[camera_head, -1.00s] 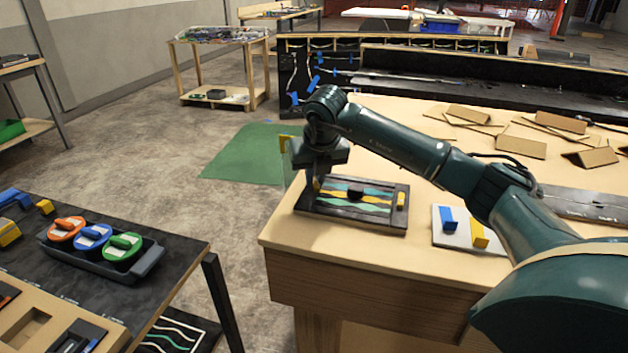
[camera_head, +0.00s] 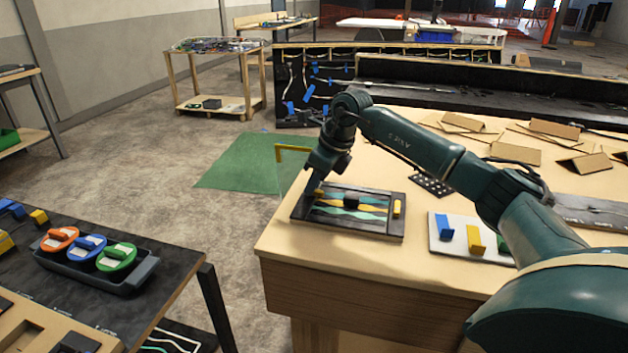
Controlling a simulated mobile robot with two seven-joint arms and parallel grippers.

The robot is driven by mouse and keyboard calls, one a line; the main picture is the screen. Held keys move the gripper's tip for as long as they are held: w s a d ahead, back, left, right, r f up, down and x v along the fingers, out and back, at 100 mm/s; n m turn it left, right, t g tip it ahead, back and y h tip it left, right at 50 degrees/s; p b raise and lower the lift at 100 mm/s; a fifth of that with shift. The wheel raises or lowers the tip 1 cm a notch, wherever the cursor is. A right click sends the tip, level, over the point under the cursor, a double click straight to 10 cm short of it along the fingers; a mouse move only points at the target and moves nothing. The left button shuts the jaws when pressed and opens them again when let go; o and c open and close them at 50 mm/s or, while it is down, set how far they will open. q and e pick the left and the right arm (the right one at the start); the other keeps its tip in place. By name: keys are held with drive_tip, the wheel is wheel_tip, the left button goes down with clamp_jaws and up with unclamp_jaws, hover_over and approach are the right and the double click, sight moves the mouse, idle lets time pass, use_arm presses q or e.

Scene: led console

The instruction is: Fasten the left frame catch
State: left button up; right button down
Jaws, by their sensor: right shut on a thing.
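A dark rectangular frame (camera_head: 368,232) with wavy green, cream and yellow strips and a black knob (camera_head: 351,201) lies flat on the wooden table. Its left catch (camera_head: 319,191) is a small yellow piece at the left side, partly hidden by my right gripper. The right catch (camera_head: 397,208) is a yellow bar on the right side of the frame. My right gripper (camera_head: 315,188) reaches down, tilted, and is shut on the left catch. Its fingertips are small and partly dark against the frame. My left gripper is not in view.
A pale plate (camera_head: 440,245) with a blue block and a yellow block lies right of the frame. A yellow bracket (camera_head: 292,150) stands at the table's left edge. Cardboard pieces (camera_head: 515,152) lie farther back. A tray (camera_head: 75,268) of coloured discs stands on the left bench.

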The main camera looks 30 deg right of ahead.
drive_tip(key=shift+r+n+y, duration=0.1)
drive_tip(key=shift+n+y, duration=0.2)
drive_tip(key=shift+n, duration=0.6)
drive_tip(key=shift+w, duration=0.1)
drive_tip(key=c, duration=1.5)
unclamp_jaws()
drive_tip(key=shift+o, duration=0.2)
drive_tip(key=v, duration=1.3)
drive_tip(key=shift+w, duration=0.15)
